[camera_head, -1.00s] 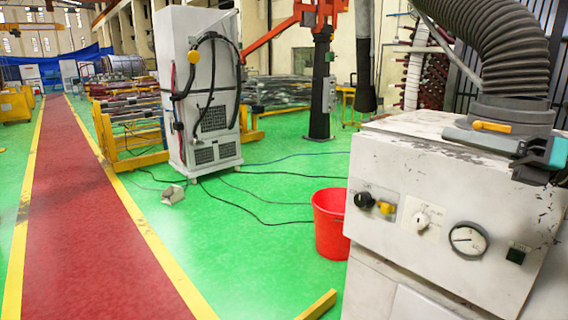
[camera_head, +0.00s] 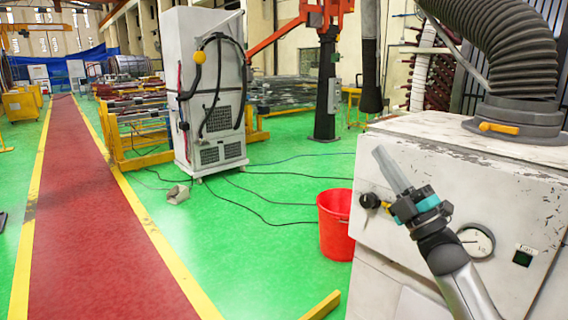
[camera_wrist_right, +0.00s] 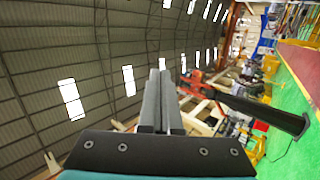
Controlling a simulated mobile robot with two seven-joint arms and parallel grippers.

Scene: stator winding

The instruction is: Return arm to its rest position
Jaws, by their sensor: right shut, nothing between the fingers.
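My right gripper (camera_head: 390,170) shows in the head view in front of the white machine, with its arm coming up from the bottom right. Its grey fingers are together, point up and to the left, and hold nothing. In the right wrist view the two fingers (camera_wrist_right: 160,100) lie side by side, pointing towards the roof and far wall. My left gripper is not in the head view.
The worn white machine (camera_head: 500,190) with a grey corrugated hose (camera_head: 505,50) stands close behind my right gripper. A red bucket (camera_head: 335,225) is on the green floor. A white cabinet (camera_head: 205,90) stands farther back. The red walkway (camera_head: 90,220) is clear.

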